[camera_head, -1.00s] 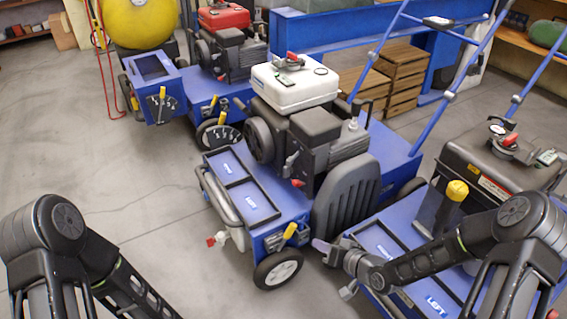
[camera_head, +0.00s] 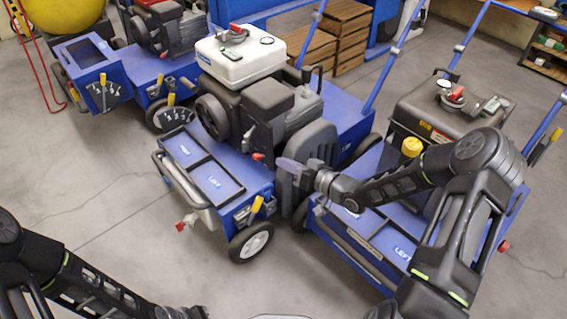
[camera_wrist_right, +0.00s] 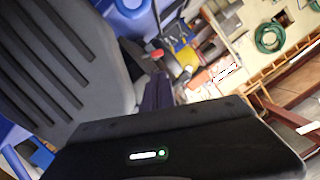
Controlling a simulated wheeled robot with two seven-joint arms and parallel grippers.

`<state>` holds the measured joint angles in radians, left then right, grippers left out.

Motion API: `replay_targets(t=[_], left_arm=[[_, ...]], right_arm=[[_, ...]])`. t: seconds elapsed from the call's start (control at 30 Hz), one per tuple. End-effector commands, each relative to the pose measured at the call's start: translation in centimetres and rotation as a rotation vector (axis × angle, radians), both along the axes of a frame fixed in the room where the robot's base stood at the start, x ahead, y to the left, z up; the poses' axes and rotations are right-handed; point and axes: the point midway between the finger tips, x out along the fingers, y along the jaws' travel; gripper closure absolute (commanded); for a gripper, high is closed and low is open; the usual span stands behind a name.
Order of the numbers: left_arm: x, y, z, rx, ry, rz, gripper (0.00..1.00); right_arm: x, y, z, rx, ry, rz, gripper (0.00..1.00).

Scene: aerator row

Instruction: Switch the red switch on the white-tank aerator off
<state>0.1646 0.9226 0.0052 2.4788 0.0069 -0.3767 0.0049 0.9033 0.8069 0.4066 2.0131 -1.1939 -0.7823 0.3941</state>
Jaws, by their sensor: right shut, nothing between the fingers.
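The white-tank aerator stands in the middle of the head view, with its white tank (camera_head: 240,60) on top and a dark engine (camera_head: 272,108) beside it. A small red switch (camera_head: 258,157) sits low on the engine's near side. It also seems to show as a small red piece in the right wrist view (camera_wrist_right: 157,54). My right gripper (camera_head: 284,164) is shut and empty, its purplish fingers just right of the red switch and close to it. Whether they touch cannot be told. The fingers also show in the right wrist view (camera_wrist_right: 158,90).
A grey ribbed guard (camera_wrist_right: 70,70) is right beside my right gripper. A dark-tank aerator (camera_head: 440,110) stands to the right under my right arm. A red-tank aerator (camera_head: 155,25) stands at the back left. A yellow handle (camera_head: 257,204) is on the front.

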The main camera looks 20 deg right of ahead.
Motion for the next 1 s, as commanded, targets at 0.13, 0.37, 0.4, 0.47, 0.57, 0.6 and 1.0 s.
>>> replay_targets(t=[0.13, 0.37, 0.4, 0.47, 0.57, 0.6, 1.0], left_arm=[[0.2, 0.0, -1.3, 0.001, -0.003, 0.002, 1.0], [0.4, -0.1, -2.6, 0.002, -0.011, 0.005, 1.0], [0.4, -0.1, -2.8, 0.002, -0.011, 0.006, 1.0], [0.5, -0.1, -3.0, 0.002, -0.012, 0.007, 1.0], [0.5, -0.1, -3.1, 0.002, -0.013, 0.007, 1.0], [0.5, -0.1, -3.1, 0.003, -0.014, 0.007, 1.0], [0.5, -0.1, -3.1, 0.003, -0.014, 0.007, 1.0]], right_arm=[[2.1, 1.3, -0.9, 0.001, -0.001, 0.003, 1.0], [5.4, 3.0, -1.7, 0.002, 0.0, 0.002, 1.0], [5.8, 3.3, -1.7, 0.002, 0.0, 0.002, 1.0], [6.3, 3.5, -1.8, 0.0, 0.0, 0.001, 1.0], [6.8, 3.8, -1.9, 0.0, 0.002, 0.001, 1.0], [6.9, 3.8, -1.9, 0.001, 0.001, 0.0, 1.0], [7.0, 3.7, -1.8, -0.005, -0.001, 0.0, 1.0]])
